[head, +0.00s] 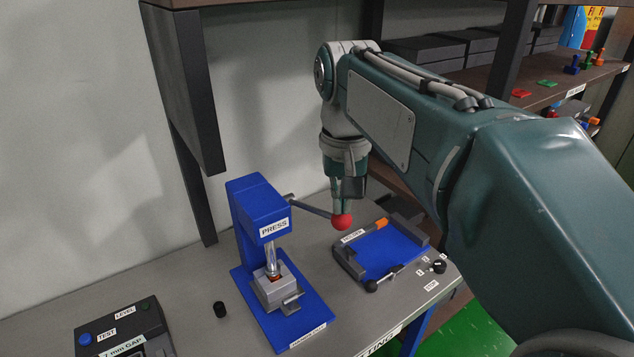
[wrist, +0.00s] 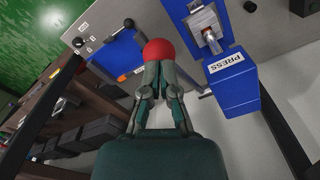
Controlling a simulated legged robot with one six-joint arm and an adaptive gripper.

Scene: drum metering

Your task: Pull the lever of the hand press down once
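The blue hand press (head: 262,215), labelled PRESS, stands on the grey bench; it also shows in the wrist view (wrist: 233,90). Its thin lever (head: 308,206) runs out to the right from the press head and ends in a red ball knob (head: 342,222). In the wrist view the red knob (wrist: 160,51) lies right at my fingertips. My gripper (head: 342,210) is above the knob, pointing down, its fingers close together with the tips at the knob's top. The fingers (wrist: 160,68) look shut, with nothing between them. Whether the tips press on the knob is unclear.
A grey fixture (head: 274,288) sits under the press ram. A blue holder tray (head: 385,255) with dark walls lies right of the press. A dark gauge box (head: 125,330) and a small black cylinder (head: 219,309) are to the left.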

